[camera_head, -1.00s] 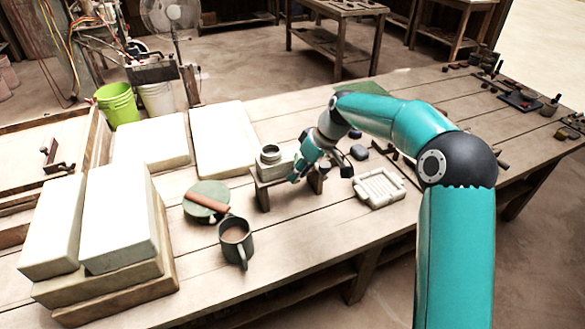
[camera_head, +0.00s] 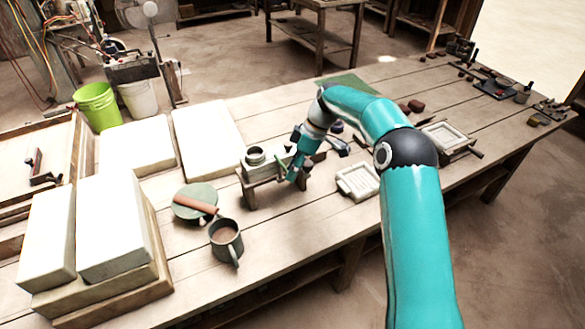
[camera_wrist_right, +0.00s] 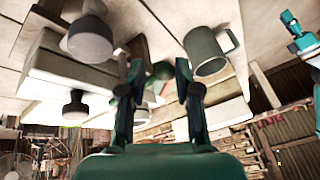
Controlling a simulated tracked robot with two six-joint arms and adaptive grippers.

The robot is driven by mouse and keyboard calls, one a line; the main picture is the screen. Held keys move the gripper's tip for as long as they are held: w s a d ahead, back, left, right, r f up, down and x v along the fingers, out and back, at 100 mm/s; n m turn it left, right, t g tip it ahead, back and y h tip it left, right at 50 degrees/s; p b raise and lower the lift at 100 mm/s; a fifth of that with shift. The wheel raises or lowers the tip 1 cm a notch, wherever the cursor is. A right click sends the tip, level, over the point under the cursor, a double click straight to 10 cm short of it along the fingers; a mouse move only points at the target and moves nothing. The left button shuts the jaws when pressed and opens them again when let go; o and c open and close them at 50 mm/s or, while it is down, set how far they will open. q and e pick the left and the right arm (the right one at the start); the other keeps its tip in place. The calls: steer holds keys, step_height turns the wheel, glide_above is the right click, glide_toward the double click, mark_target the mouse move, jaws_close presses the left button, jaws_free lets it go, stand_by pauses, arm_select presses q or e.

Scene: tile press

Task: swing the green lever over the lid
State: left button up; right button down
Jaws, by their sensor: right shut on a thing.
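The small grey press (camera_head: 266,170) stands on a wooden stand on the bench, with a round cap on top, perhaps on its lid. The green lever (camera_head: 281,167) shows as a thin upright piece at the press's right side, partly hidden by my gripper. My right gripper (camera_head: 292,174) is shut on the lever at that side. In the right wrist view its two fingers (camera_wrist_right: 158,92) stand apart, and the held part is hard to make out. A teal part at that view's right edge seems to be my left arm; its gripper's state is unclear.
A mug (camera_head: 226,240) and a green disc (camera_head: 194,203) with a wooden roller across it lie in front of the press. White slabs (camera_head: 116,230) crowd the left.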

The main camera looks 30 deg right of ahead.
steer(key=shift+w+a+r, duration=0.1)
steer(key=shift+w+r, duration=0.15)
steer(key=shift+r, duration=0.05)
steer(key=c, duration=0.8)
jaws_free()
steer(key=shift+w+f, duration=0.1)
steer(key=shift+f, duration=0.1)
steer(key=shift+v, duration=6)
steer(key=shift+c, duration=0.2)
